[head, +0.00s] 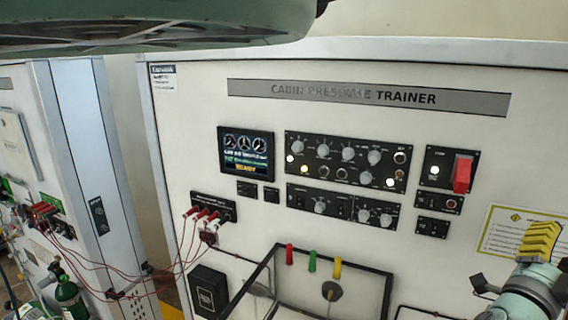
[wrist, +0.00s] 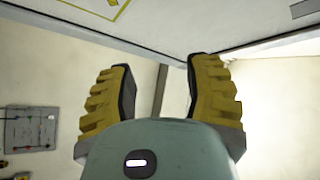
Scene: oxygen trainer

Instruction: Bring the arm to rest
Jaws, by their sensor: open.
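My gripper (wrist: 160,78) shows in the wrist view with its two yellow ribbed fingers spread apart and nothing between them. In the head view my gripper (head: 541,240) is at the lower right, in front of the white trainer panel (head: 350,110). Its yellow fingers overlap the right part of a yellow-edged notice there. I cannot tell the gap between the fingers and the panel.
The panel carries a lit screen (head: 246,154), knob rows (head: 345,160) and a red switch cover (head: 463,174). A clear black-framed box (head: 310,290) juts out below. Red cables (head: 180,265) hang at left near a green cylinder (head: 71,299).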

